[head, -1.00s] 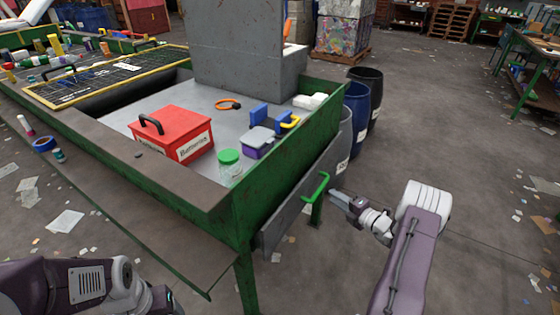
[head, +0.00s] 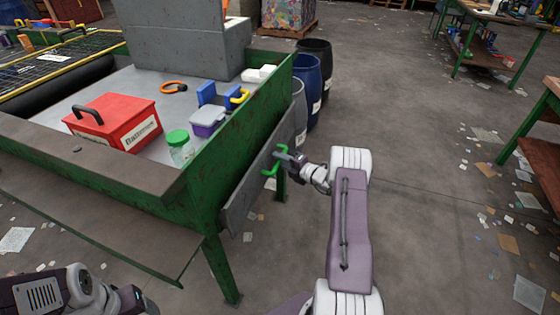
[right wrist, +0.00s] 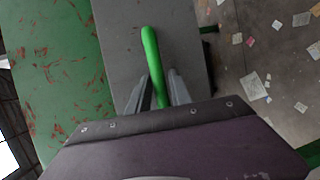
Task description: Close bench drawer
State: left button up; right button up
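The bench drawer shows its grey front (head: 243,200) on the right side of the green bench (head: 205,178). I cannot tell how far it stands out. Its green handle (head: 269,171) is a bar standing out from the front. My right gripper (head: 283,154) is at the handle. In the right wrist view the green handle (right wrist: 151,50) runs down between the two fingers of my right gripper (right wrist: 159,88), against the grey drawer front (right wrist: 118,45). Whether the fingers press on the handle is unclear. Of my left arm only links show at the lower left; its gripper is out of sight.
On the bench top are a red box (head: 118,122), a green-lidded jar (head: 180,148), a purple container (head: 207,121) and an orange ring (head: 173,87). Blue (head: 306,88) and dark (head: 320,60) barrels stand behind the drawer. The floor to the right is mostly open, with scattered paper.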

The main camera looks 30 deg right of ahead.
grip_shut()
dwell(1.3)
